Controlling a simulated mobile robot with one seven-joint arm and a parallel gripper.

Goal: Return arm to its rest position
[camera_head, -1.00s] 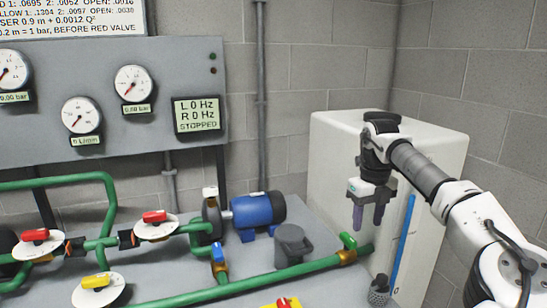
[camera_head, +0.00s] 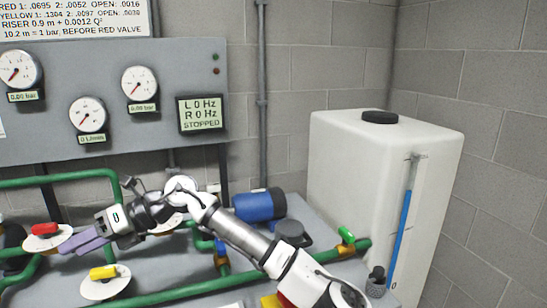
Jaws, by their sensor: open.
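My arm reaches in from the lower right and stretches left across the green pipework. My gripper (camera_head: 82,241) is at the left, its purple-grey fingers pointing left. It is open, with nothing seen between the fingers. The fingertips are close to the red-handled valve (camera_head: 45,231) in the picture; I cannot tell whether they touch. The yellow-handled valve (camera_head: 105,277) lies just below the gripper in the picture.
A white tank (camera_head: 345,160) with a blue level tube (camera_head: 402,240) stands at the right.

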